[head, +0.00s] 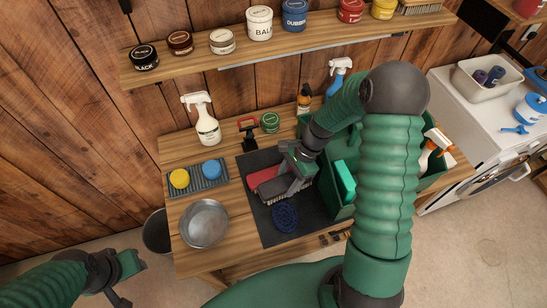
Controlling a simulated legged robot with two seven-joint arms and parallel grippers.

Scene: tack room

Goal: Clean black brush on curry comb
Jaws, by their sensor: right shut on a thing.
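My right gripper (297,178) is shut on a black brush (273,189), above or on the dark mat (268,232); whether the brush touches the mat I cannot tell. Its pale bristles show along the lower edge. A dark blue oval that looks like the curry comb (285,217) lies on the mat just below the brush, apart from it in the picture. A red item (262,176) lies behind the brush, partly hidden by it and the gripper. My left gripper (132,284) is at the lower left, off the table, with its fingers apart and empty.
A green tote (341,213) stands right of the mat, partly behind my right arm. A metal bowl (204,224), a tray with yellow and blue sponges (208,184) and a white spray bottle (204,122) stand left. A shelf (205,62) with jars hangs above.

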